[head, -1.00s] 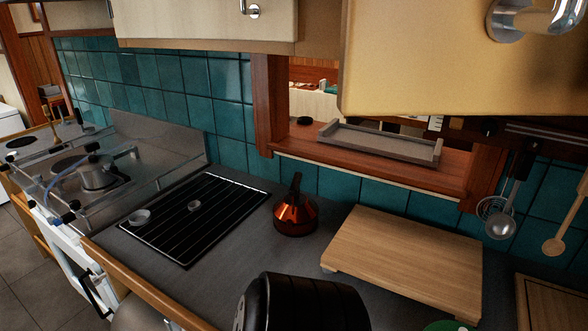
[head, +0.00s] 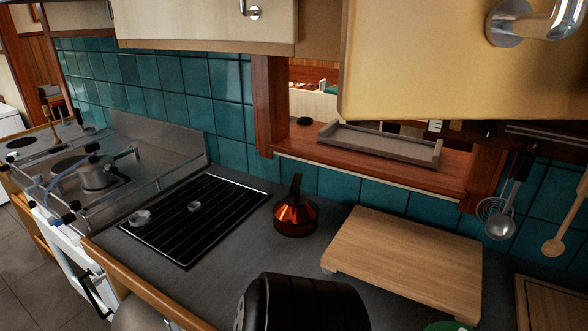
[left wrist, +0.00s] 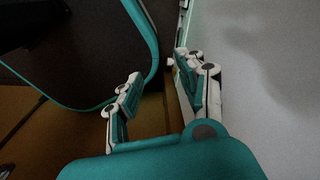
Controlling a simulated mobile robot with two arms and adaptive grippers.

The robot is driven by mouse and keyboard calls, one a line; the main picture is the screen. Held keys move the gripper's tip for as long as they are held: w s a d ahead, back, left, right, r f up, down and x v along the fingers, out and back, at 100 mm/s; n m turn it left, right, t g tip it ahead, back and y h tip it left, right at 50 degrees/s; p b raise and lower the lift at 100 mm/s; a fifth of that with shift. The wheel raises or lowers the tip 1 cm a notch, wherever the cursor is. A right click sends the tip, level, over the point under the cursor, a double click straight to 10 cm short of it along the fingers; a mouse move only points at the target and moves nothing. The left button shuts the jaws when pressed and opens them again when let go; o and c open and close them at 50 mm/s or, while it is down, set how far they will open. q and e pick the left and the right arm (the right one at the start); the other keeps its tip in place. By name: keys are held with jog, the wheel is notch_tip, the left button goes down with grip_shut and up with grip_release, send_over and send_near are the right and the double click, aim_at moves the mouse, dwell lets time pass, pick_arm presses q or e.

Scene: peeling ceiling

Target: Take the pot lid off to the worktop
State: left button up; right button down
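A grey metal pot (head: 96,177) stands on the stove at the left of the head view. Its lid seems to be on it, with a dark knob (head: 92,148) on top; the join between lid and pot is too small to make out. The grey worktop (head: 235,240) runs right from the stove. Neither gripper shows in the head view. In the left wrist view my left gripper (left wrist: 157,93) is open, with its two teal and white fingers apart and nothing between them. The pot and lid are not recognisable in that view.
Metal rails surround the stove. A black ribbed panel (head: 195,220) holds two small round items. A copper kettle (head: 296,217) and a wooden board (head: 405,262) stand to the right. Cupboards (head: 440,60) overhang the back. Bare worktop lies between panel, kettle and board.

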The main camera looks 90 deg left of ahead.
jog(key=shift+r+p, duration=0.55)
jog(key=shift+p, duration=0.05)
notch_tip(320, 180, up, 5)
jog(key=p, duration=0.6)
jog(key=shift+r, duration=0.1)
